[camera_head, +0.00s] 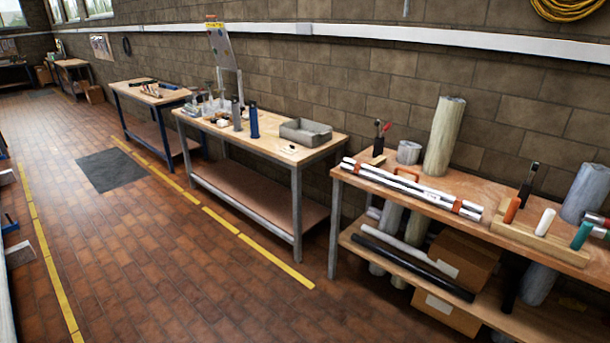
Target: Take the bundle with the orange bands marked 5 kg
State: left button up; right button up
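A bundle of silvery-white tubes with orange bands (425,192) lies along the front edge of the right workbench (470,222). An orange band and clip sit near its right end, and an orange handle stands up near its middle. Its left end points to the back left. I cannot read any 5 kg mark at this size. Neither of my grippers is in view, and nothing is seen touching the bundle.
Behind the bundle stand a tall roll (444,136), a short grey cylinder (408,152) and a red-handled tool (379,140). A wooden tool rack (540,236) is to its right. Tubes and boxes (462,262) fill the lower shelf. The brick floor (170,250) is open.

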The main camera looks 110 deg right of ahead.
aim_at(458, 205)
jog(key=z, duration=4.05)
jog(key=i+l+u, duration=0.15)
jog(key=u, duration=0.35)
jog(key=i+l+u, duration=0.2)
jog(key=u, duration=0.3)
jog(key=i+l+u, duration=0.15)
jog(key=l+u, duration=0.2)
jog(key=u, duration=0.15)
